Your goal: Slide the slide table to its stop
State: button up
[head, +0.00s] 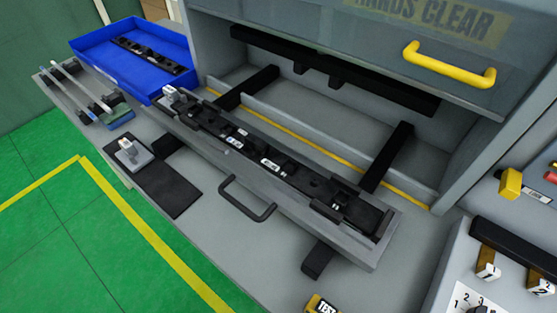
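The slide table (372,258) is a long grey plate in front of the machine's opening. It carries a long black trim part (262,158) with several small clips along it. A dark bow handle (247,205) is on its front side. Black rails run from under the table back into the opening; one rail (388,155) shows at the right and one (247,88) at the left. A gap of bare bed lies between the table and the back of the opening. My gripper is not in view.
The grey door with a yellow handle (449,66) is raised above the opening. A blue tray (92,61) with a black trim part is at the left. A black pad (165,189) with a grey device (131,153) lies left of the handle. A control panel (448,255) stands at the right.

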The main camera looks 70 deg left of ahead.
aim_at(325, 224)
jog(key=j+u, duration=0.1)
jog(key=u, duration=0.35)
jog(key=k+j+u, duration=0.1)
jog(key=u, duration=0.3)
jog(key=j+u, duration=0.1)
jog(key=u, duration=0.35)
jog(key=j+u, duration=0.1)
jog(key=u, duration=0.3)
jog(key=j+u, duration=0.15)
jog(key=u, duration=0.3)
jog(key=k+l+z, duration=0.3)
jog(key=k+l, duration=0.2)
jog(key=k, duration=0.05)
